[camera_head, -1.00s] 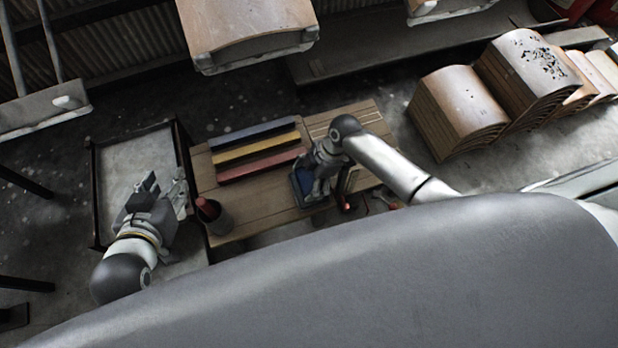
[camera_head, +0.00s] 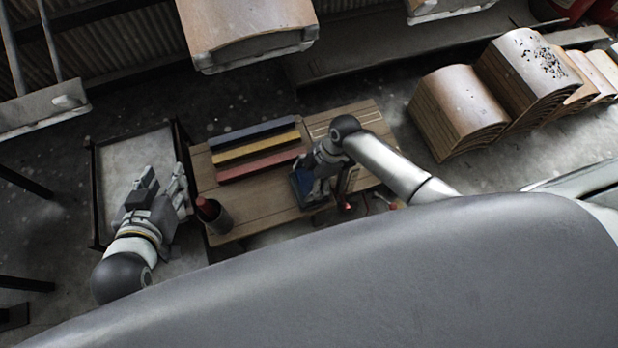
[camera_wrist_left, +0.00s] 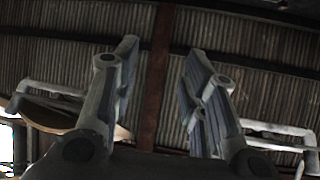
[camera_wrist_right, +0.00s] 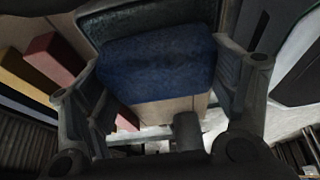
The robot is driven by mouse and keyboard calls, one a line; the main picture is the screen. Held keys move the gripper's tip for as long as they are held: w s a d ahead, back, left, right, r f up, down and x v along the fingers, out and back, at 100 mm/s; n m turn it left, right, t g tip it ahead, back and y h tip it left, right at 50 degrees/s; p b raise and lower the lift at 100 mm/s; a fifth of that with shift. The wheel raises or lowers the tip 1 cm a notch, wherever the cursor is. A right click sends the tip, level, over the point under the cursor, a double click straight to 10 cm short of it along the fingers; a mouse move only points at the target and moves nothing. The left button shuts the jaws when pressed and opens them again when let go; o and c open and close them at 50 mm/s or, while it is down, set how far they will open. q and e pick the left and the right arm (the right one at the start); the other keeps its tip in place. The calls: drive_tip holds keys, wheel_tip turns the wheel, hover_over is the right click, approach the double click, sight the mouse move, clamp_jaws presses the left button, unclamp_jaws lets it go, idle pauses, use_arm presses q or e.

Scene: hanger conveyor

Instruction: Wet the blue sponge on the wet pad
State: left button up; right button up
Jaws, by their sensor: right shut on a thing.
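The blue sponge (camera_wrist_right: 155,62) is between the fingers of my right gripper (camera_wrist_right: 165,85), which is shut on it. A dark, speckled pad (camera_wrist_right: 150,25) shows just beyond the sponge in the right wrist view. I cannot tell whether the two touch. In the head view, my right gripper (camera_head: 316,186) is low over the wooden table, and the sponge (camera_head: 301,180) is partly hidden under it. My left gripper (camera_head: 163,184) is open and empty over the grey tray-like stand at the left; its spread fingers also show in the left wrist view (camera_wrist_left: 160,70).
Blue, yellow and red bars (camera_head: 256,150) lie on the wooden table (camera_head: 265,205). A dark cup (camera_head: 214,214) with a red item stands at its front left. Stacks of curved wooden panels (camera_head: 458,108) stand right. A panel hangs (camera_head: 247,30) at the back.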

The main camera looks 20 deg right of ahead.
use_arm(q)
drive_tip(key=shift+w+d+r+t+h, duration=0.15)
drive_tip(key=shift+w+r+t, duration=0.2)
drive_tip(key=shift+r, duration=0.15)
drive_tip(key=shift+w+d+r+t+h, duration=0.15)
drive_tip(key=shift+w+r+t, duration=0.1)
drive_tip(key=shift+w+r, duration=0.15)
idle(0.9)
drive_tip(key=shift+s+a+f+g, duration=0.25)
drive_tip(key=shift+s+f+g, duration=0.1)
drive_tip(key=shift+s+f, duration=0.15)
drive_tip(key=shift+s+a+f+g, duration=0.2)
drive_tip(key=shift+s+f+g, duration=0.15)
drive_tip(key=shift+s+f, duration=0.1)
idle(4.1)
